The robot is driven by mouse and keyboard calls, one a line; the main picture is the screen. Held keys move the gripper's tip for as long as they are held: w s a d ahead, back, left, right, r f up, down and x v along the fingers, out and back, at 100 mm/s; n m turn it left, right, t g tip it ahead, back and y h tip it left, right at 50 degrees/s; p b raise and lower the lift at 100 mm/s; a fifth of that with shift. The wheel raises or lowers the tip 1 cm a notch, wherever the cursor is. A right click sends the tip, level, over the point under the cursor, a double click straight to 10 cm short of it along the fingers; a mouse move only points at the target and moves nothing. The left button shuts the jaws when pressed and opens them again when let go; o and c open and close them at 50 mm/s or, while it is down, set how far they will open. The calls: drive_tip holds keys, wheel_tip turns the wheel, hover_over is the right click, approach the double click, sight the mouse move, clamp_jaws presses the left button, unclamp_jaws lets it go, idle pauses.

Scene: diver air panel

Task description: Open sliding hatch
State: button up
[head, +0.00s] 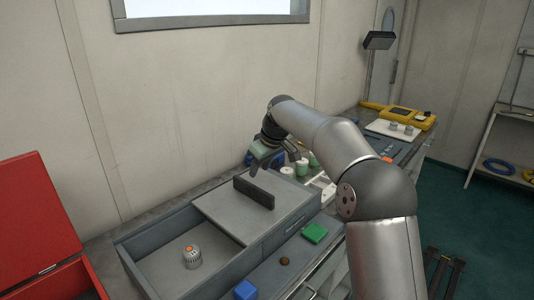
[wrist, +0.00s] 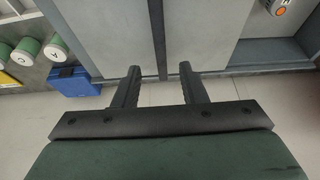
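The sliding hatch (head: 225,212) is a light grey panel over the right part of a grey box (head: 150,236). It also shows in the wrist view (wrist: 195,38). A black upright bar handle (head: 253,193) stands on the hatch. In the wrist view the handle (wrist: 157,38) is a dark strip running up from between my fingertips. My gripper (head: 270,165) is behind and above the handle in the head view. In the wrist view my gripper (wrist: 158,80) is open, with nothing held. I cannot tell the exact gap between fingers and handle.
A green block (head: 314,233), a blue block (head: 245,290) and a brown knob (head: 285,261) are in front. Labelled spools (wrist: 28,48) and a blue case (wrist: 73,82) lie near the gripper. A red case (head: 45,225) stands left.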

drive_tip(key=v, duration=0.7)
drive_tip(key=shift+r, duration=0.3)
drive_tip(key=shift+s+d, duration=0.15)
drive_tip(key=s+d+f+m+h, duration=0.1)
drive_tip(key=s+d+f+m, duration=0.2)
drive_tip(key=s, duration=1)
drive_tip(key=s+d+f+m+g+h, duration=0.1)
drive_tip(key=s+d+f+m, duration=0.3)
drive_tip(key=s+d+f, duration=0.4)
drive_tip(key=s+d+f+m+g+h, duration=0.1)
drive_tip(key=s+d+f+m, duration=0.2)
drive_tip(key=s, duration=1.6)
drive_tip(key=d+f, duration=0.3)
drive_tip(key=d, duration=0.3)
drive_tip(key=shift+s+d+h, duration=0.2)
drive_tip(key=shift+s+h, duration=0.1)
